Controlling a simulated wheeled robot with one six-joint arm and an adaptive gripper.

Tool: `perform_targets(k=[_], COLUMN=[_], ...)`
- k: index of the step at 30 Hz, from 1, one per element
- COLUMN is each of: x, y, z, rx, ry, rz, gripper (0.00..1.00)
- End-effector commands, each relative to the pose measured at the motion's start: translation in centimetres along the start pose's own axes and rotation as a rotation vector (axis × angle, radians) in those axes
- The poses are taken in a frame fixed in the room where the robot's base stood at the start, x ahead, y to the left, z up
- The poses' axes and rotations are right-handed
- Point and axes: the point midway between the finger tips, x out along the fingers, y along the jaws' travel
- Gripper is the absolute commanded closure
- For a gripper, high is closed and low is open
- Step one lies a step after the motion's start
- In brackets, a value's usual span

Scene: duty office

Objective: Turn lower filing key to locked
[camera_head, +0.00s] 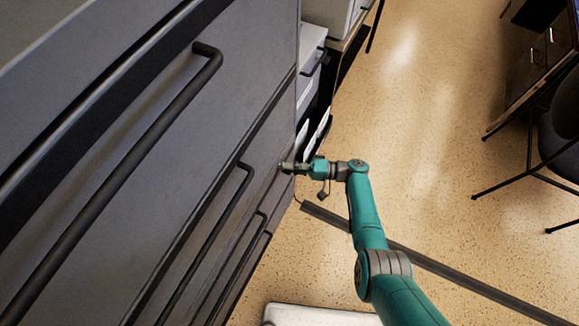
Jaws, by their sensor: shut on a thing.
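The grey filing cabinet (230,130) fills the left side of the head view, with several drawers and long black bar handles. My gripper (283,167) is at the right part of a lower drawer's front, close against the cabinet face. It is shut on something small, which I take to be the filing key. The key and its lock are hidden by the gripper and too small to make out, so I cannot tell the key's angle. My teal arm reaches in from the lower right.
An upper black handle (120,165) and a lower handle (210,240) stick out from the drawers. A dark strip (450,268) crosses the speckled floor. A chair (560,130) is at the right; the middle floor is clear.

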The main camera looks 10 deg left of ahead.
Motion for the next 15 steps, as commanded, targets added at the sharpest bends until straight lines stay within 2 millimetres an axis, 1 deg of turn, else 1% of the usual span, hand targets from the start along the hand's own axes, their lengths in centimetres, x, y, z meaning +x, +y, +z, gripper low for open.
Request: perform_targets(k=[8,9,11,15], x=[-0.06,-0.06,-0.06,-0.04], y=[0.06,0.06,0.05,0.03], z=[0.0,0.0,0.0,0.0], rx=[0.002,0.002,0.001,0.001], ry=[0.002,0.002,0.002,0.001], rz=[0.001,0.001,0.001,0.001], gripper=[1.0,0.79,0.64,0.64])
